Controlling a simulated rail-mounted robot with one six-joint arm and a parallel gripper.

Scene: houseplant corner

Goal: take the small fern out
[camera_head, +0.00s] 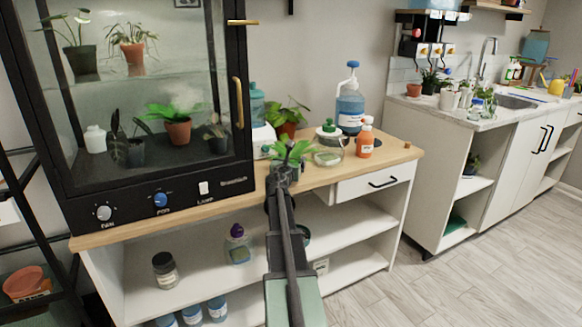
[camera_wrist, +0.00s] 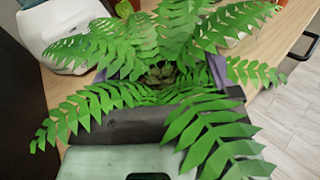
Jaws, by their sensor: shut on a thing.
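The small fern (camera_head: 291,151) is a bright green plant with toothed fronds. It is outside the glass cabinet (camera_head: 130,185), in front of the wooden counter in the head view. My gripper (camera_head: 284,172) is shut on its small pot. In the wrist view the fern (camera_wrist: 130,47) spreads over most of the picture, and the grey-purple pot (camera_wrist: 218,70) shows between my gripper's jaws (camera_wrist: 165,85). The fronds hide part of the jaws and the pot. I cannot tell whether the pot touches the counter.
Several potted plants stand inside the cabinet, with a gold handle (camera_head: 238,103) at its right. On the counter (camera_head: 385,157) are a leafy pot (camera_head: 286,128), a glass jar (camera_head: 328,152), an orange bottle (camera_head: 365,140) and a blue pump bottle (camera_head: 350,105). The right end of the counter is mostly clear.

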